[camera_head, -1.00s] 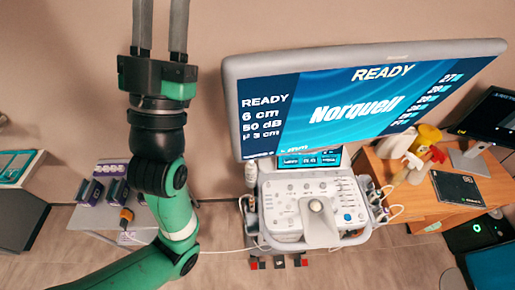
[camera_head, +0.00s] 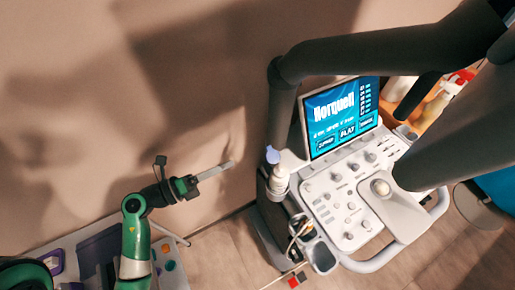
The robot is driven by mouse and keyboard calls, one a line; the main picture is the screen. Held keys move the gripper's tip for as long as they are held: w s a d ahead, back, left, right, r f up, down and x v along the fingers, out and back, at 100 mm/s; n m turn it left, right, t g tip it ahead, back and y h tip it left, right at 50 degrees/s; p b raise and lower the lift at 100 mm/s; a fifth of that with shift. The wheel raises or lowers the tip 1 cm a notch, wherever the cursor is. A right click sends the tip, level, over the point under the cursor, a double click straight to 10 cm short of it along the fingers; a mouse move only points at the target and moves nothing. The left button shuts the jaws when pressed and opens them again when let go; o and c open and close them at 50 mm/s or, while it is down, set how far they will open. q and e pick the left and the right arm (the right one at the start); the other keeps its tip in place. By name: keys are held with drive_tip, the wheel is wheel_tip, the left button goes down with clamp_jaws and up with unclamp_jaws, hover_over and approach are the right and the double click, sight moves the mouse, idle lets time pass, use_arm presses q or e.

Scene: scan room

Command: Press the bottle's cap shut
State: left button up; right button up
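The white bottle (camera_head: 280,180) stands upright in a holder at the left side of the ultrasound cart. Its lavender cap (camera_head: 272,154) shows at its top; I cannot tell whether the cap is fully closed. My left gripper (camera_head: 232,164) is to the left of the bottle, its fingers pointing right toward it across a small gap in the picture. The fingers overlap from this angle, so their opening is unclear. Nothing shows between them. My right gripper is not in view.
The cart's control panel (camera_head: 343,203) and lit touchscreen (camera_head: 341,117) are right of the bottle. Thick dark grey tubes (camera_head: 385,52) cross above them. A cup-shaped holder (camera_head: 320,257) is at the panel's near left corner. A grey tabletop (camera_head: 77,243) is at lower left.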

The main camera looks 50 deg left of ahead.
sight(271, 155)
use_arm(q)
drive_tip(key=w+d+b, duration=0.1)
drive_tip(key=w+d, duration=0.1)
drive_tip(key=w, duration=0.9)
drive_tip(key=shift+w+d+b, duration=0.15)
drive_tip(key=shift+w+b, duration=0.1)
drive_tip(key=shift+b, duration=0.15)
drive_tip(key=shift+r, duration=0.1)
drive_tip(key=shift+c, duration=0.2)
clamp_jaws()
idle(0.5)
